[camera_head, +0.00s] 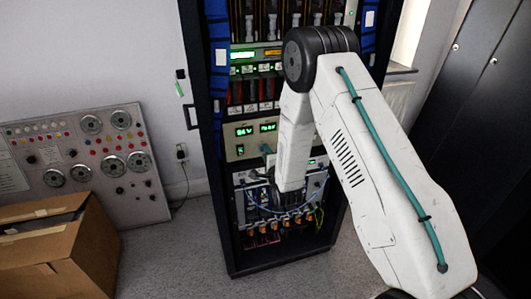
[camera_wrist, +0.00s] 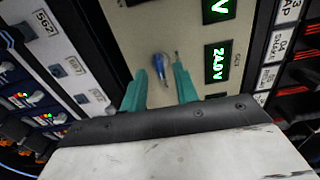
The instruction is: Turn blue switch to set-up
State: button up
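The blue switch (camera_wrist: 159,67) shows in the wrist view as a small blue lever on a beige panel (camera_wrist: 145,35). It lies just beyond and between the teal fingers of my gripper (camera_wrist: 158,80). The fingers are apart, with nothing held between them. I cannot tell whether a finger touches the switch. A thin metal toggle (camera_wrist: 177,59) stands just right of the switch, near the right fingertip. In the head view my arm reaches to the rack's beige panel (camera_head: 249,149), and the switch is mostly hidden there. The label for set-up is not readable.
The panel has green digital displays (camera_head: 244,131), also seen in the wrist view (camera_wrist: 217,66). The black rack (camera_head: 205,120) holds other modules above and below, with cables low down. A cardboard box (camera_head: 75,255) and a gauge panel (camera_head: 110,150) stand left. Floor between is clear.

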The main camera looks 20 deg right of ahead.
jog(key=s, duration=0.6)
jog(key=shift+s, duration=0.15)
jog(key=s+f+n+g, duration=0.3)
jog(key=f+n+g, duration=0.25)
jog(key=f, duration=0.35)
jog(key=s+r+n+g, duration=0.2)
jog(key=s+n+g, duration=0.2)
jog(key=s+g, duration=0.2)
jog(key=s+d+r+n+g, duration=0.1)
jog(key=s+r+n, duration=0.3)
jog(key=s+r, duration=1.2)
jog(key=s+d+r+n+g, duration=0.1)
jog(key=s+r+n+g, duration=0.3)
jog(key=s+r, duration=1.2)
jog(key=shift+d+r+n, duration=0.35)
jog(key=shift+d+r, duration=0.05)
jog(key=shift+r, duration=0.95)
